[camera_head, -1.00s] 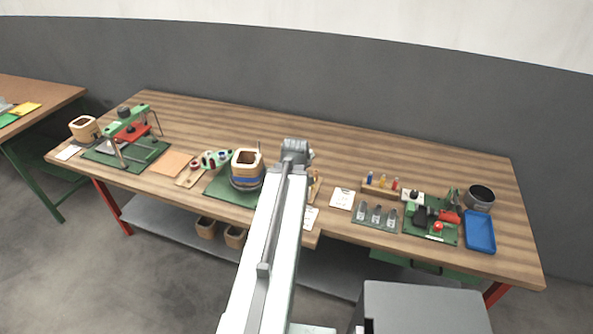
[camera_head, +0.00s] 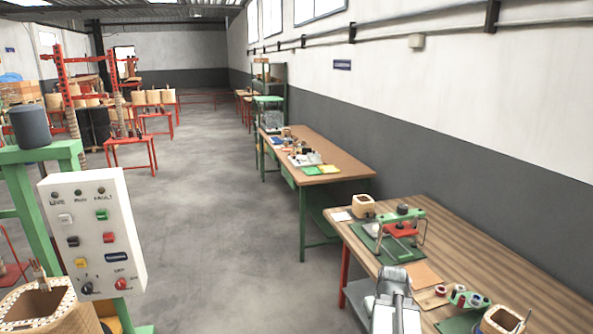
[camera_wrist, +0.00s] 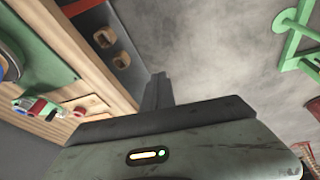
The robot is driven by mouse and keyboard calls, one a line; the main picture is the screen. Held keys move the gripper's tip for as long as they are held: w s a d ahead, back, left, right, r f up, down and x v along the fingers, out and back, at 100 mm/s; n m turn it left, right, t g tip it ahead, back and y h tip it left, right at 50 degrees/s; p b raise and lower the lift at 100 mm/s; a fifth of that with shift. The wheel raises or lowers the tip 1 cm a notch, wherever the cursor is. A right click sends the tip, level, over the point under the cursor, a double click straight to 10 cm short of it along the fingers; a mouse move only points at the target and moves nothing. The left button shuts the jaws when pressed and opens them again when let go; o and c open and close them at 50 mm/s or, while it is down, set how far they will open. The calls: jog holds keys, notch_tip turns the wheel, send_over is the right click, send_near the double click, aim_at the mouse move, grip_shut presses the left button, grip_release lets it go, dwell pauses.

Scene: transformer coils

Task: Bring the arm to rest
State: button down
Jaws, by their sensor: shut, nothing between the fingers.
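My arm shows at the bottom of the head view, its grey end (camera_head: 393,283) in front of the near edge of the wooden workbench (camera_head: 462,232). The fingertips do not show clearly there. In the wrist view my gripper (camera_wrist: 158,90) is shut, its dark fingers together with nothing between them. The fingers appear over the grey floor, just beside the bench edge. The bench top fills the upper left of the wrist view.
A second bench (camera_head: 345,173) stands beyond. A control panel (camera_head: 92,233) stands at the left. The floor (camera_head: 215,180) between is clear.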

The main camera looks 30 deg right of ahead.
jog(key=w+a+n+g+y, duration=0.1)
jog(key=w+a, duration=0.3)
jog(key=a, duration=1.6)
jog(key=w+a+f+n+g+y, duration=0.1)
jog(key=w+a, duration=0.3)
jog(key=a, duration=1.6)
jog(key=shift+w+a+n+g, duration=0.15)
jog(key=shift+a+n+g, duration=0.2)
jog(key=shift+n, duration=0.55)
jog(key=shift+d, duration=0.15)
